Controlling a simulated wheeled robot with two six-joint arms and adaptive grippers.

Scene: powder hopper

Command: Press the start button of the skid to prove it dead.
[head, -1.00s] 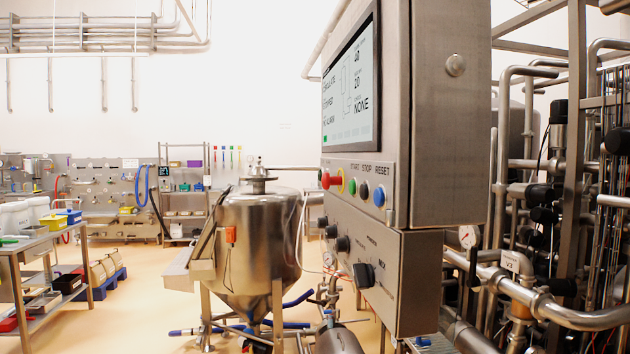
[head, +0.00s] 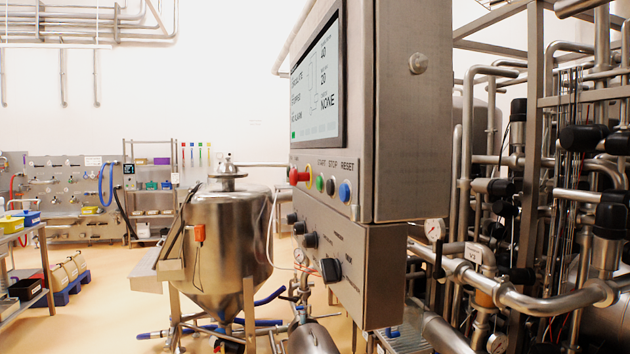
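The skid's control cabinet (head: 414,120) stands close in the middle of the head view, seen at a slant. Its button row sits below the screen (head: 317,90). The green button under the START label (head: 320,183) is between the red emergency stop (head: 299,177) and the black STOP button (head: 330,186). The blue RESET button (head: 344,192) is at the right end. The screen is lit and shows text, with the word NONE readable. Neither of my grippers is in view.
A steel hopper vessel (head: 228,240) stands left of the cabinet, with blue hoses on the floor below it. Dense pipework (head: 560,230) fills the right side. A lower panel with black knobs (head: 331,270) hangs under the buttons. Open floor (head: 105,305) lies at the left.

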